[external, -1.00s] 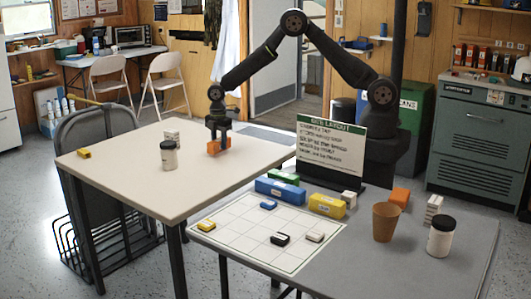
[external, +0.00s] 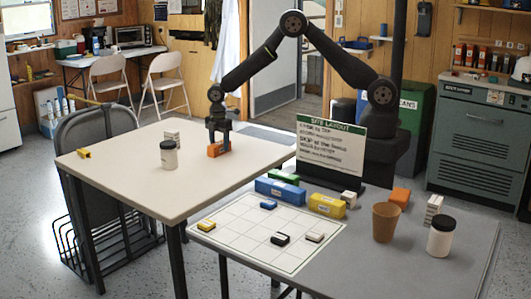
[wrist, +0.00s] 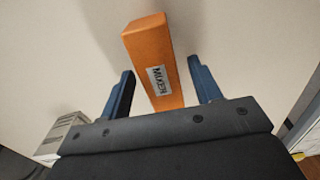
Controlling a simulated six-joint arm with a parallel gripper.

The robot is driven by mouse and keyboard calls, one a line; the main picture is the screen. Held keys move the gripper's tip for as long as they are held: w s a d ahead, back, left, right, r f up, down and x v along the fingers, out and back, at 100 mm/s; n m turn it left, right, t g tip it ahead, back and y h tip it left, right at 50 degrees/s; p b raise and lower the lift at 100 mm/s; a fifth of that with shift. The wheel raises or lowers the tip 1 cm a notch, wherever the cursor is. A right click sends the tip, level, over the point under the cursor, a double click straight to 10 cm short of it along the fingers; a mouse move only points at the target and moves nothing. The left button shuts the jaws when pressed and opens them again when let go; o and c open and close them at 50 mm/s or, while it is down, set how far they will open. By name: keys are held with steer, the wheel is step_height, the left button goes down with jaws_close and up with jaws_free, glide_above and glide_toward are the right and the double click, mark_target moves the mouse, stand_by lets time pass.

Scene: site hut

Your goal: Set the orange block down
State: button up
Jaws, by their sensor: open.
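The orange block (external: 215,149) rests on the pale table near its far right side. In the wrist view the orange block (wrist: 152,50) is long, with a white lettered label, and points away between the fingers. My gripper (external: 219,143) is directly over and around the block. In the wrist view my gripper (wrist: 161,68) has its two blue fingers spread, with a visible gap on each side of the block.
A white jar with a dark lid (external: 169,155), a small white stack (external: 171,138) and a yellow piece (external: 84,153) share the pale table (external: 120,178). The grey table in front holds a grid sheet (external: 238,232), coloured blocks, a brown cup (external: 385,222) and a sign (external: 331,147).

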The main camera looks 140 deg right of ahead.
mark_target(219, 143)
step_height(219, 143, up, 11)
steer(key=shift+r, duration=0.2)
steer(key=shift+f, duration=0.15)
step_height(219, 143, down, 12)
steer(key=shift+r, duration=2)
steer(key=shift+f, duration=0.1)
